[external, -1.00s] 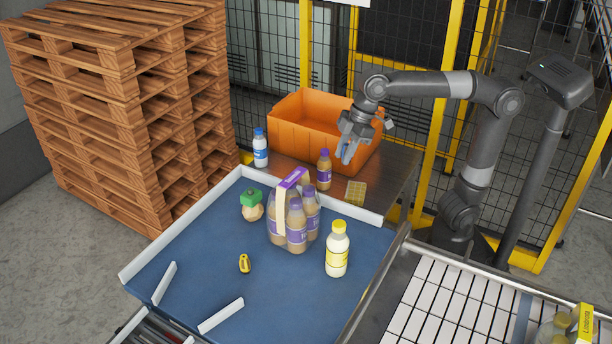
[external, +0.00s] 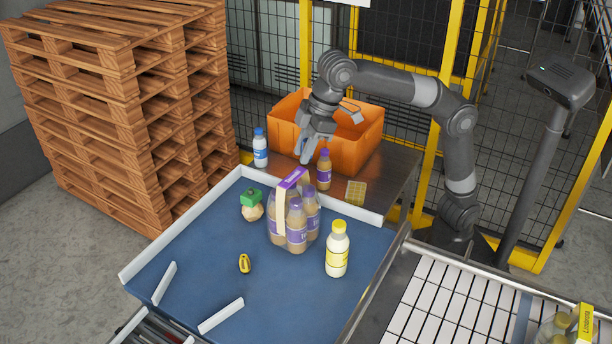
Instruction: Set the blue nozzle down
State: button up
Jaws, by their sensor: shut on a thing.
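My gripper (external: 308,148) points down in front of the orange crate, above the steel table and just behind the bottle pack. It is shut on a small blue-grey piece, the blue nozzle (external: 306,155). The nozzle is small and hard to tell apart from the fingers. It is held in the air, and its lower end appears close above the purple handle of the pack in the picture. I cannot tell the exact gap.
The orange crate (external: 285,135) stands behind. A white blue-capped bottle (external: 260,150) and a brown bottle (external: 324,172) flank my gripper. The bottle pack (external: 296,230), yellow-capped bottle (external: 337,252), green-topped item (external: 251,204) and yellow tool (external: 244,263) occupy the blue surface (external: 200,260).

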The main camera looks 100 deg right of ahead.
jog(key=w+a+f, duration=0.1)
jog(key=w+a, duration=0.5)
jog(key=a, duration=0.3)
jog(key=m, duration=0.1)
send_over(284, 296)
jog(key=s, duration=0.1)
notch_tip(284, 296, down, 3)
jog(key=f, duration=2.1)
jog(key=shift+s+d+f, duration=0.1)
jog(key=shift+s+f, duration=0.1)
jog(key=shift+f, duration=0.15)
jog(key=shift+f, duration=0.15)
jog(key=o, duration=1)
jog(key=v, duration=1.2)
